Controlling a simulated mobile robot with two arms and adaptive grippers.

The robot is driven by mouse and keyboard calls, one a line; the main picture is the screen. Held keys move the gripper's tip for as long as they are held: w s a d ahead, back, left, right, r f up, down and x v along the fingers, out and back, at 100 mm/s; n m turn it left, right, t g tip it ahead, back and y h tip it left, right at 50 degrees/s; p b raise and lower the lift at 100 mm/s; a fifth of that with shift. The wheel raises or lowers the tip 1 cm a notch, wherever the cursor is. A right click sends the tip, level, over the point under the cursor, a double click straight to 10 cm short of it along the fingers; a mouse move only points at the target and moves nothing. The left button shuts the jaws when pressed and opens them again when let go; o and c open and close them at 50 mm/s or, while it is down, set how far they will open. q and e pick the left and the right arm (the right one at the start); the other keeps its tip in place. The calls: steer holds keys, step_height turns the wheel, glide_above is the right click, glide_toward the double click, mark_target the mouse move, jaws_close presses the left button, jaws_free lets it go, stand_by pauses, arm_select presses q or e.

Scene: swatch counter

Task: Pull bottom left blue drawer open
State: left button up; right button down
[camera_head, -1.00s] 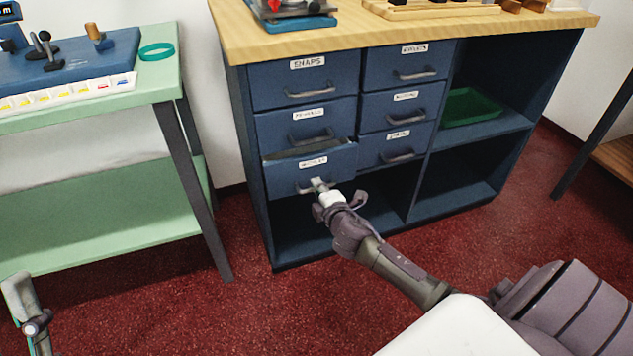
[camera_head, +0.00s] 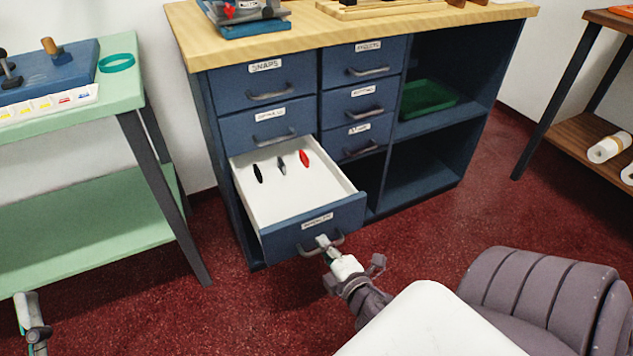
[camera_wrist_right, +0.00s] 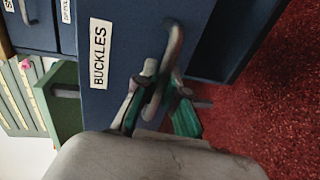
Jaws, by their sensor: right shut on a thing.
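The bottom left blue drawer (camera_head: 350,212) is pulled well out of the cabinet in the head view, with its white inside in view. Several small items lie in it, among them a black one (camera_head: 258,173) and a red one (camera_head: 304,158). Its front carries a label that reads BUCKLES in the right wrist view (camera_wrist_right: 98,56). My right gripper (camera_head: 324,243) is shut on the drawer's grey handle (camera_head: 308,251); the fingers flank the handle (camera_wrist_right: 170,50) in the right wrist view. My left gripper (camera_head: 24,300) is at the lower left, away from the cabinet; its jaw state is unclear.
Blue cabinet with wooden top (camera_head: 300,38) has other shut drawers and open shelves holding a green tray (camera_head: 428,96). A green table (camera_head: 125,85) stands left, a dark shelf unit (camera_head: 590,140) right. Red carpet (camera_head: 440,225) in front is mostly clear.

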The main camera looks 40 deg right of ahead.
arm_select(q)
steer(key=shift+s+r, duration=0.2)
steer(key=shift+r, duration=0.1)
arm_select(e)
steer(key=shift+s+a, duration=0.15)
steer(key=shift+s, duration=0.45)
steer(key=c, duration=1.2)
jaws_free()
steer(key=v, duration=0.7)
steer(key=shift+s, duration=0.2)
steer(key=shift+w+r, duration=0.1)
